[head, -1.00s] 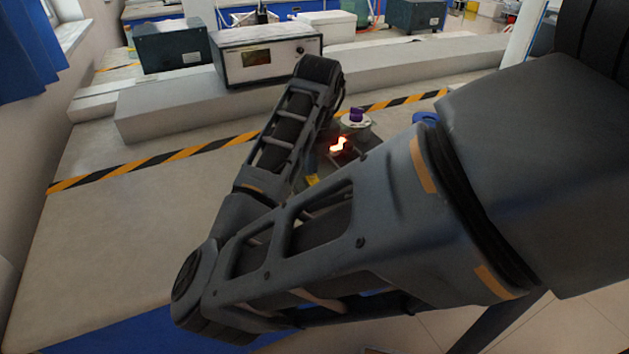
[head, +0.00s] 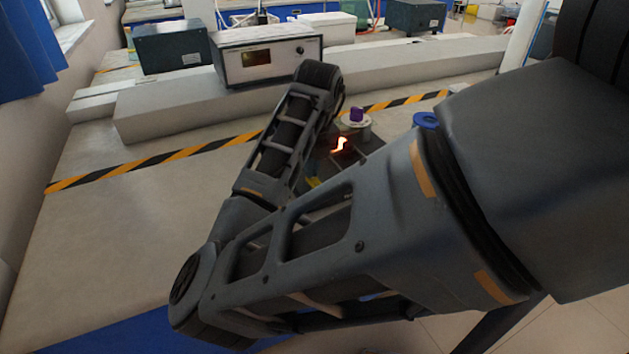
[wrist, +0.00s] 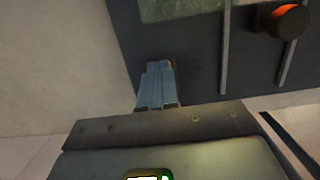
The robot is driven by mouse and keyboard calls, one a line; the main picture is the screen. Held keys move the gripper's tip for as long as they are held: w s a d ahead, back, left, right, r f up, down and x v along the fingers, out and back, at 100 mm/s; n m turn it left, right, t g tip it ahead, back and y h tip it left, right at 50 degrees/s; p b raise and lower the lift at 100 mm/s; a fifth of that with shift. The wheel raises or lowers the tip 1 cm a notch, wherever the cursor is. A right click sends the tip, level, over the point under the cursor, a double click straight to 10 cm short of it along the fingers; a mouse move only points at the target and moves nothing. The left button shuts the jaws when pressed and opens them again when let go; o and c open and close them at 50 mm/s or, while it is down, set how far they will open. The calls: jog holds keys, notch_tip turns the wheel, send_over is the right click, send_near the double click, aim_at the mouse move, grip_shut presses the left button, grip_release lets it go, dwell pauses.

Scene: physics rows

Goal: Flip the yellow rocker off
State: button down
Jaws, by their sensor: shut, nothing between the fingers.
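In the wrist view my gripper (wrist: 159,68) is shut and empty, its fingertips over the dark grey panel (wrist: 190,50) near its left edge. A small orange sliver shows beside the fingertips; it may be part of the rocker, but most of what lies there is hidden. I cannot tell whether the fingers touch it. In the head view a small yellow patch, possibly the yellow rocker (head: 313,182), shows between my arm links. Its tilt cannot be made out. My gripper is hidden behind my arm in the head view.
A dark knob with an orange glow (wrist: 285,20) stands on the panel at upper right in the wrist view. In the head view a purple knob (head: 356,115) and a blue ring (head: 426,120) stand behind the panel area. The left of the bench (head: 120,230) is clear.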

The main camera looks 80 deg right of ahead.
notch_tip(320, 180, up, 7)
jog(key=p, duration=0.5)
dwell(0.6)
dwell(0.5)
